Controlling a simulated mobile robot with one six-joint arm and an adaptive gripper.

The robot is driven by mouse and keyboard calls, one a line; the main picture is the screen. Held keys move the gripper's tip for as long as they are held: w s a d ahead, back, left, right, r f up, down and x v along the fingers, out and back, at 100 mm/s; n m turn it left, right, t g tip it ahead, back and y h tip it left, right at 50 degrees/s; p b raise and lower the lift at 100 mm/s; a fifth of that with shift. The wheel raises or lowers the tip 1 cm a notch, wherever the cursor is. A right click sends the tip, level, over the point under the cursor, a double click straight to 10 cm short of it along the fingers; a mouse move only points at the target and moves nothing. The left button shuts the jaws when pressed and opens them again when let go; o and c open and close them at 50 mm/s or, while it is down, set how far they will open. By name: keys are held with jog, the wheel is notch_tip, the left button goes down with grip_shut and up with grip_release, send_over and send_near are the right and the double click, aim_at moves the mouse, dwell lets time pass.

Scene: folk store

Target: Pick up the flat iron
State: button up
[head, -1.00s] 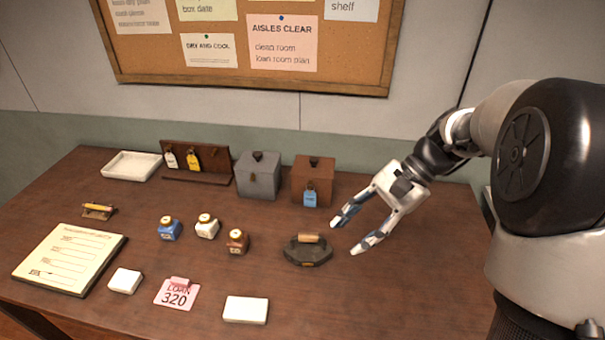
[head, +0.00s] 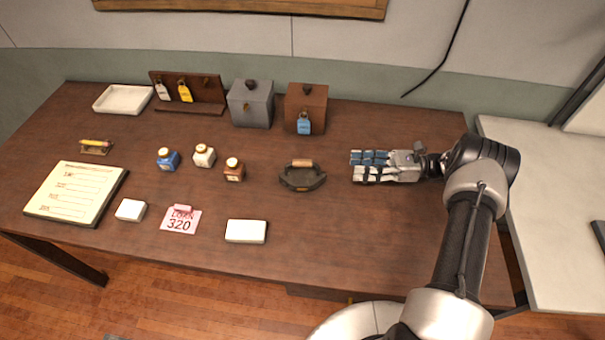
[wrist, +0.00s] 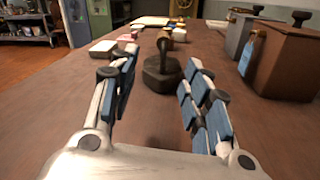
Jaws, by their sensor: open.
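The flat iron (head: 302,178) is a dark, low iron with a light wooden handle, standing on the brown table. In the wrist view the iron (wrist: 161,75) is straight ahead, beyond and between my fingertips. My gripper (head: 353,166) is open and empty, low over the table to the right of the iron and pointing left at it. There is a gap between the fingertips and the iron. In the wrist view my gripper (wrist: 160,75) has its two blue-padded fingers spread apart.
A brown box with a blue tag (head: 305,108) and a grey box (head: 250,103) stand behind the iron. A brown jar (head: 234,169) stands to its left. A white block (head: 246,231) lies in front. The table's right part is clear.

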aim_at(311, 164)
jog(key=a, duration=0.7)
jog(key=a+b, duration=0.1)
jog(key=a, duration=0.3)
jog(key=shift+w+a, duration=0.15)
jog(key=shift+w, duration=0.15)
jog(key=a, duration=0.1)
jog(key=a+b, duration=0.1)
jog(key=a, duration=0.1)
jog(key=w+a, duration=0.1)
jog(key=a, duration=0.1)
jog(key=shift+a+f, duration=0.15)
jog(key=shift+c, duration=0.6)
grip_shut()
